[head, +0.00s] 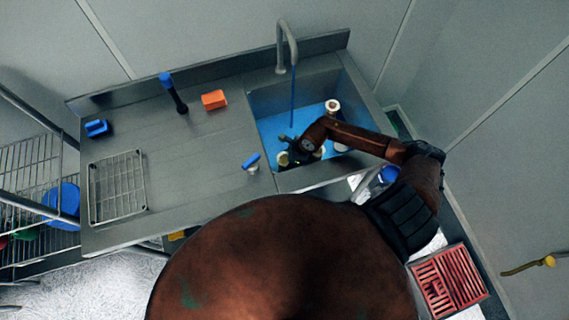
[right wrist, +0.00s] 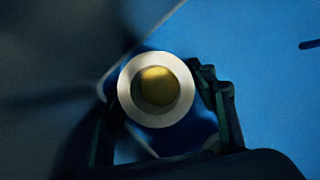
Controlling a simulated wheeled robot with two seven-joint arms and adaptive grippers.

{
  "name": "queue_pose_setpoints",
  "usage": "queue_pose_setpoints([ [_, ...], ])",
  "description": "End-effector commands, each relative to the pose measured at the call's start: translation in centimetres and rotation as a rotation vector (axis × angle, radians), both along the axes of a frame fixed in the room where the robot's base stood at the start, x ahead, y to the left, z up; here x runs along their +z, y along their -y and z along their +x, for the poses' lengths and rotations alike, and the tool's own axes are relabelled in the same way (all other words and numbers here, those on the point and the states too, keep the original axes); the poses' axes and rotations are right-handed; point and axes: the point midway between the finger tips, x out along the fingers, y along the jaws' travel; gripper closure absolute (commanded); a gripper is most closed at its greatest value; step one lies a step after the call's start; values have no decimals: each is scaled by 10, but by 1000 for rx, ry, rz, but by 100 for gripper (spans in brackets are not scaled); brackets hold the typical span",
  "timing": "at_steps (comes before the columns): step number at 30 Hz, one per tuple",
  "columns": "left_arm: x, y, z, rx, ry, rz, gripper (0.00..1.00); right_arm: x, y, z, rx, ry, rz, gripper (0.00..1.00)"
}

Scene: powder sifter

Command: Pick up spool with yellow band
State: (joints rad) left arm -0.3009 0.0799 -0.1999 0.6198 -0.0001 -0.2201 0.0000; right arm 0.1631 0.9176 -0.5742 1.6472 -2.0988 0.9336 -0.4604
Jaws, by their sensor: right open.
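My right gripper (head: 291,146) reaches down into the sink at its front left part. In the right wrist view the two dark fingers of the open gripper (right wrist: 165,125) stand on either side of a spool (right wrist: 128,92), seen end-on as a pale ring with a yellowish centre. In the head view a pale yellowish spool end (head: 283,159) shows beside the gripper, partly hidden by it. No yellow band can be made out clearly, and I cannot tell whether the fingers touch the spool. My left gripper is not in view.
The blue-bottomed sink (head: 270,125) also holds a white spool (head: 333,105) at the back right. The faucet (head: 287,45) rises behind the gripper. An orange block (head: 214,99), a blue-handled brush (head: 173,92) and a wire rack (head: 118,187) are on the counter.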

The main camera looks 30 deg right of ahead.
Motion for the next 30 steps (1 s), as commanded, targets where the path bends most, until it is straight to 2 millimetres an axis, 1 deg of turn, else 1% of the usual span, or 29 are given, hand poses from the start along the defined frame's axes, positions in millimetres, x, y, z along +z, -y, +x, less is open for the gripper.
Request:
queue_pose_setpoints([
  [1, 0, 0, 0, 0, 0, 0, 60, 0, 0, 0, 0, 0, 0, 48],
  [2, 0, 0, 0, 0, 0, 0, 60, 0, 0, 0, 0, 0, 0, 50],
  [20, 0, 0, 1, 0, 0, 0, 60, 0, 0, 0, 0, -1, 1, 91],
  [26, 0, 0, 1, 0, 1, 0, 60, 1, 0, 0, 0, 1, 1, 91],
  [30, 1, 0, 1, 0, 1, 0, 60, 9, 0, 1, 1, 3, 0, 91],
])
